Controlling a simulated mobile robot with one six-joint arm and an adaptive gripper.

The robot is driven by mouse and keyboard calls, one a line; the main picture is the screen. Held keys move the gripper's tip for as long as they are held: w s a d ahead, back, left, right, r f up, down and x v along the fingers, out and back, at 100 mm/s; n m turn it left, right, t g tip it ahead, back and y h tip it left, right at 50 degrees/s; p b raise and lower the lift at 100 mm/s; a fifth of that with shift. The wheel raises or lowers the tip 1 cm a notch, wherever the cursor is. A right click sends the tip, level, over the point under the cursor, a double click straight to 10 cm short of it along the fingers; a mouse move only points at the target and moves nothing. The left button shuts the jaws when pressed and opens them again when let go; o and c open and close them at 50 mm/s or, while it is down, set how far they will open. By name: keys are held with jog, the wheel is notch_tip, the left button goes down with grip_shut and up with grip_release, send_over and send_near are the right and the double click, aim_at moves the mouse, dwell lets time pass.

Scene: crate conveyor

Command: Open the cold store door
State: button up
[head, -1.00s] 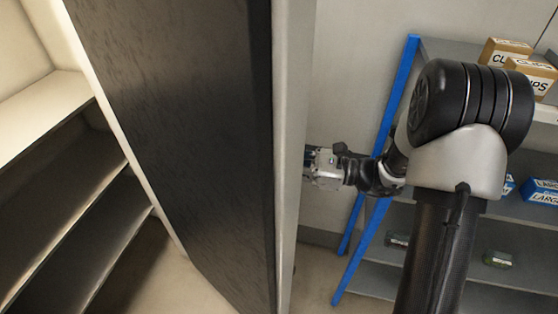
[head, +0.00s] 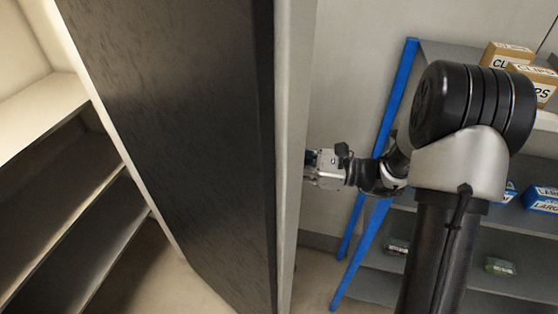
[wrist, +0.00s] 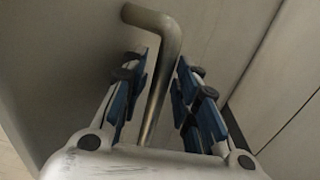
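The cold store door (head: 185,150) stands ajar in the head view, its dark face towards the lit interior on the left and its pale edge on the right. My gripper (head: 312,167) is at the door's right side, where the door edge partly hides the fingertips. In the wrist view, the bent metal door handle (wrist: 160,60) runs between the blue-padded fingers of my gripper (wrist: 163,90). The fingers are apart, with gaps showing on both sides of the bar.
Inside the opening are shelves (head: 60,195) on the left. On the right, a rack with blue posts (head: 376,150) stands behind my arm, holding clip boxes (head: 532,82) and blue boxes (head: 540,198). Some floor shows between door and rack.

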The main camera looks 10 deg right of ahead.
jog(key=shift+o, duration=0.4)
jog(key=shift+w+a, duration=0.1)
jog(key=shift+a, duration=0.05)
jog(key=v, duration=1.2)
jog(key=shift+r, duration=0.1)
